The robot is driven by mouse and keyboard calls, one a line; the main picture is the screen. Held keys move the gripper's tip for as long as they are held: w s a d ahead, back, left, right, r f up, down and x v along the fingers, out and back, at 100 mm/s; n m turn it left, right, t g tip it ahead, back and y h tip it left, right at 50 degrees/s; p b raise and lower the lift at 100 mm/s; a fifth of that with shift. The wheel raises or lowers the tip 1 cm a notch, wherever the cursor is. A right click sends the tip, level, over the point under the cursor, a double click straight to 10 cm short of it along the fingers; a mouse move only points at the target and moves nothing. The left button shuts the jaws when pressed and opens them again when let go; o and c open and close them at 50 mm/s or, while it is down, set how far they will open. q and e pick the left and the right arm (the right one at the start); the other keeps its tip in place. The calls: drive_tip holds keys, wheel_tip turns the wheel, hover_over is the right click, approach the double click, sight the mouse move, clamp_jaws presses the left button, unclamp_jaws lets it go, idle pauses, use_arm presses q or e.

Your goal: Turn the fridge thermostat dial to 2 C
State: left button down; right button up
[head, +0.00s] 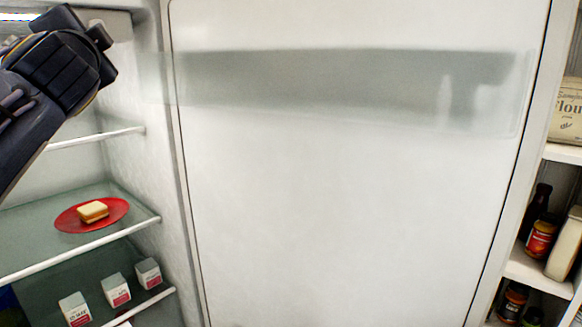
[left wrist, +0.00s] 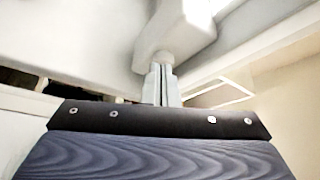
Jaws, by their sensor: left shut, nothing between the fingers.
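My left gripper (left wrist: 160,84) is shut, with its two pale fingers together. In the left wrist view the fingertips are close under a small round knob (left wrist: 163,57), which looks like the thermostat dial, on the underside of a white housing (left wrist: 180,30). I cannot tell whether they touch it. No scale or number can be read on the knob. In the head view my dark left wrist reaches up into the top left of the open fridge (head: 160,180); the fingers and the dial cannot be made out there. My right gripper is not in view.
Inside the fridge a red plate (head: 69,218) with a sandwich (head: 93,211) stands on a glass shelf. Several small white cartons (head: 116,290) stand below. A large white panel (head: 340,200) fills the middle. Shelves (head: 540,272) with jars and a flour box (head: 567,110) are at right.

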use_arm(q)
drive_tip(key=shift+w+a+p, duration=0.3)
drive_tip(key=shift+w+a, duration=0.8)
drive_tip(key=shift+a, duration=0.15)
drive_tip(key=shift+w+d+r, duration=0.1)
drive_tip(key=shift+d+r, duration=0.1)
drive_tip(key=shift+r, duration=0.2)
drive_tip(key=shift+f, duration=0.1)
drive_tip(key=s+d+b, duration=0.3)
drive_tip(key=s+d, duration=0.1)
drive_tip(key=shift+s+f, duration=0.15)
idle(0.6)
drive_tip(key=shift+d, duration=0.1)
drive_tip(key=w+a+p, duration=0.2)
drive_tip(key=w+a, duration=0.2)
drive_tip(key=shift+a, duration=0.35)
idle(0.4)
